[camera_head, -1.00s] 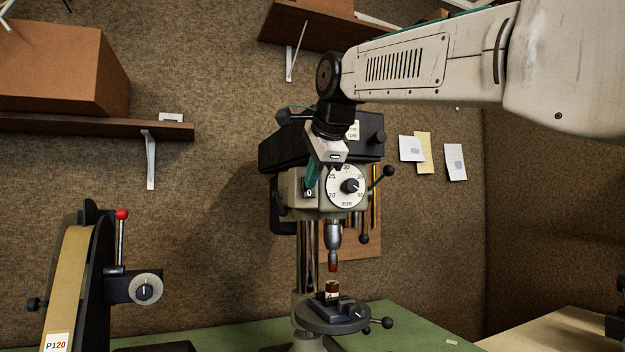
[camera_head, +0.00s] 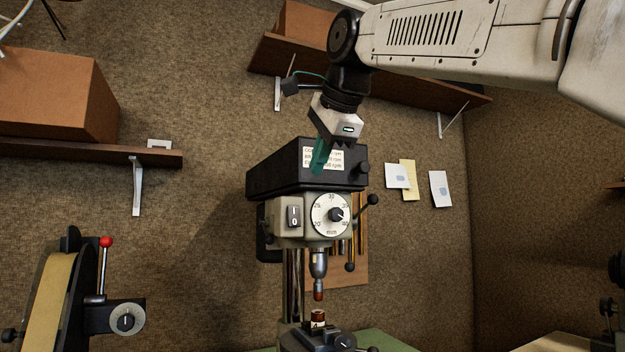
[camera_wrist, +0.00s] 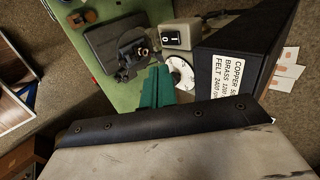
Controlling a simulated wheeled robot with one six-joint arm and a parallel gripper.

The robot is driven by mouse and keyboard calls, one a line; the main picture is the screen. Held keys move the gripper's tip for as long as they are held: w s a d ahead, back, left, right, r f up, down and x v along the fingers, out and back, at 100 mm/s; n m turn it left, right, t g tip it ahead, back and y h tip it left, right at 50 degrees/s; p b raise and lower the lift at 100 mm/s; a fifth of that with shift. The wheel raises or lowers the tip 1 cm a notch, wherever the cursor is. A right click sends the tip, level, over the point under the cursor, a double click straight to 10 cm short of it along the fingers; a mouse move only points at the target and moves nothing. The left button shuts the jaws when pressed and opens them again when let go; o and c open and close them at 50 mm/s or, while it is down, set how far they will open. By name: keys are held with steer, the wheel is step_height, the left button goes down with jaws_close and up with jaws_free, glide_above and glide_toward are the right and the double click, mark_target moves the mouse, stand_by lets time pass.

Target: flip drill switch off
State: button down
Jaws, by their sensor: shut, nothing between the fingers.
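The drill press (camera_head: 285,232) stands in the middle of the head view, with a grey front and a black top cover (camera_head: 270,174). Its switch (camera_head: 294,216) is a dark rocker marked I above and 0 below, left of the round mm dial (camera_head: 332,214). It also shows in the wrist view (camera_wrist: 171,40). I cannot tell which side is pressed in. My gripper (camera_head: 317,172) has teal fingers, shut and empty, in front of the black cover's label and above the switch, apart from it. The fingers (camera_wrist: 160,88) also show in the wrist view, pointing past the dial.
A feed lever (camera_head: 370,200) sticks out right of the dial. A belt sander (camera_head: 60,295) with a red-knobbed lever stands at lower left. A shelf (camera_head: 90,153) with a brown box is at left, another shelf (camera_head: 400,85) behind my arm. Notes hang on the wall at right.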

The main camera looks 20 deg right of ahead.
steer(key=shift+s+r, duration=0.25)
steer(key=s+d+f+n+g, duration=0.1)
steer(key=s+f+n, duration=0.4)
steer(key=f, duration=1)
steer(key=s+d+f+n+g, duration=0.1)
steer(key=s+f+n+g, duration=0.3)
steer(key=s+f, duration=0.8)
steer(key=s+d+f+n+g, duration=0.2)
steer(key=s+f+n, duration=0.6)
steer(key=f, duration=1)
steer(key=shift+s+g, duration=0.15)
steer(key=shift+g, duration=0.15)
steer(key=shift+a, duration=0.1)
